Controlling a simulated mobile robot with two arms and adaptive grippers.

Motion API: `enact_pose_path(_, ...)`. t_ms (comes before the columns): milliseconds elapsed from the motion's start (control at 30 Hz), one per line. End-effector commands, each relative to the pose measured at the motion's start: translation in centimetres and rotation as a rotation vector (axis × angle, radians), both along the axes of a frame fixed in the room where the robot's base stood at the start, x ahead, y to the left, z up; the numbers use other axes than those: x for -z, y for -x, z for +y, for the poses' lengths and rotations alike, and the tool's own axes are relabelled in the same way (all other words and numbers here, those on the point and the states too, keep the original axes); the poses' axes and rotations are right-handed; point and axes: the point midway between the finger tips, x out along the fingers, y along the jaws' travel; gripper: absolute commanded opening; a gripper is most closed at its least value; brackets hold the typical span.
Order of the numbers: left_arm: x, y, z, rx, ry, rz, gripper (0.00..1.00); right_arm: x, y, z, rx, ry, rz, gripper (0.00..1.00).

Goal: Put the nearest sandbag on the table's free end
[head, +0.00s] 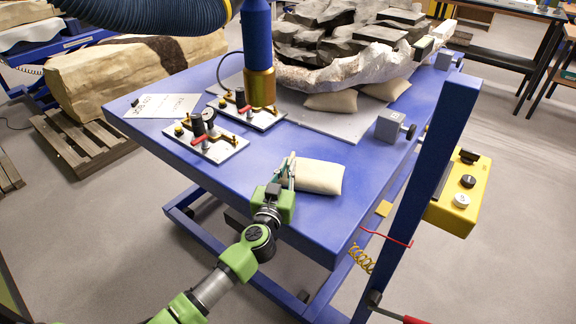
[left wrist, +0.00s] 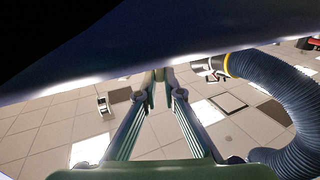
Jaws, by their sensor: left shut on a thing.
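A cream sandbag (head: 320,177) is at the near end of the blue table (head: 262,215). My left gripper (head: 288,170) is at the sandbag's left end, its fingers shut on it. I cannot tell whether the bag rests on the table or is just above it. In the left wrist view the two fingers (left wrist: 160,88) converge on a small tan patch, with a dark blue surface across the top. Two more sandbags, one in the middle (head: 332,101) and one to the right (head: 388,89), lie under the white-jacketed fossil block (head: 345,72). My right gripper is not in view.
Two gauge plates, a near one (head: 208,140) and a far one (head: 246,108), and a white sign (head: 162,106) are on the table's left. A blue tube with brass end (head: 262,88) hangs above. A grey clamp block (head: 389,126) and blue post (head: 425,185) stand right.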

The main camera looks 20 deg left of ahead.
Motion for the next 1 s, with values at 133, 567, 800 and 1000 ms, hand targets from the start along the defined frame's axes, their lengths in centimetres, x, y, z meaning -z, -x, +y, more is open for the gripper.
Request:
enact_pose_path(133, -0.6, -0.1, 0.0, 0.001, 0.002, -0.008, 0.00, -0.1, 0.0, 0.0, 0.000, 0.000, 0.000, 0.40)
enact_pose_path(567, 0.0, 0.1, 0.0, 0.000, -0.002, 0.002, 0.25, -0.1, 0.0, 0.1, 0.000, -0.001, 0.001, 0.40)
enact_pose_path(800, 0.0, 2.6, -0.1, 0.001, -0.003, 0.005, 0.25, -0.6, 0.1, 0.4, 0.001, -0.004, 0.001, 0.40)
enact_pose_path(1000, 0.0, 7.0, -0.4, 0.001, -0.002, 0.005, 0.25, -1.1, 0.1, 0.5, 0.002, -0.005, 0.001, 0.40)
